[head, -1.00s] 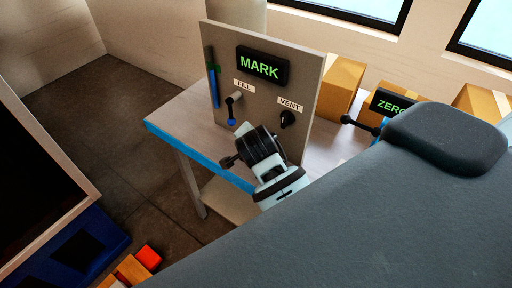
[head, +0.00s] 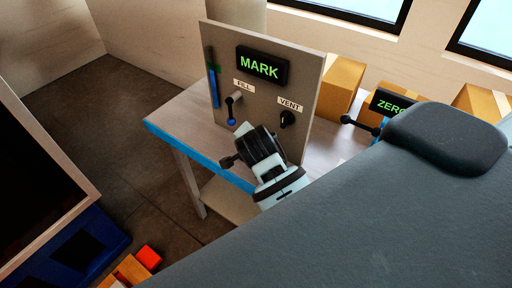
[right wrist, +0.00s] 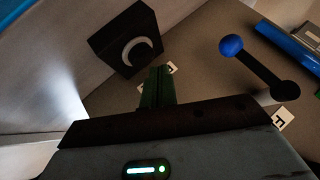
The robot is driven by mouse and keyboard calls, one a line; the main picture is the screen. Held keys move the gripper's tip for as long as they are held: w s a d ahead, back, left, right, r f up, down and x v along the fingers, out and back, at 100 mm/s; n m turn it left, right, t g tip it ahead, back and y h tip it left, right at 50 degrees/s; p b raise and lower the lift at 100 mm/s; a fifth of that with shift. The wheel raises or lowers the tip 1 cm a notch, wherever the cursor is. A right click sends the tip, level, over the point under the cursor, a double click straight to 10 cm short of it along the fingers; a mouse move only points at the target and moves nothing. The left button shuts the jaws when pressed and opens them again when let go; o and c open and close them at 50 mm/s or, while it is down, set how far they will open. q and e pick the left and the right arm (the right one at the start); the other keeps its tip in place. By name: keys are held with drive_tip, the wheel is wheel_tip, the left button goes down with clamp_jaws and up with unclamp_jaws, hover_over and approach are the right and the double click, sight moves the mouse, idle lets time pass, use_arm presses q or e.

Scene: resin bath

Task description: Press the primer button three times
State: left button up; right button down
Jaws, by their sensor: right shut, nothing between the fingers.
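In the right wrist view a black box (right wrist: 104,49) on the grey panel carries a round button with a pale crescent (right wrist: 137,50); it appears to be the primer. My right gripper (right wrist: 161,72) is shut and empty, its green fingers pointing at the panel near this box. I cannot tell whether the tips touch anything. A small label behind the fingertips is mostly covered. In the head view the panel (head: 313,105) stands on a table, and my right wrist hides its lower part, the button and the fingers. My left gripper is not in view.
The panel has a lit MARK display (head: 262,65), a FILL lever with a blue ball (head: 232,121), a VENT knob (head: 287,119) and a blue sight tube (head: 214,88). A ZERO display (head: 389,103) and cardboard boxes (head: 344,78) stand to the right.

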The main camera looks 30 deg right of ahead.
drive_tip(key=shift+f, duration=0.15)
idle(0.4)
drive_tip(key=shift+f, duration=0.3)
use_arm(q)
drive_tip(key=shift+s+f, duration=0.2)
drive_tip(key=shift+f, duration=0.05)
use_arm(e)
drive_tip(key=shift+f, duration=0.6)
idle(0.6)
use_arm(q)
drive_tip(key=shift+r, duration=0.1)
use_arm(e)
drive_tip(key=shift+r+p, duration=0.5)
drive_tip(key=shift+r, duration=0.55)
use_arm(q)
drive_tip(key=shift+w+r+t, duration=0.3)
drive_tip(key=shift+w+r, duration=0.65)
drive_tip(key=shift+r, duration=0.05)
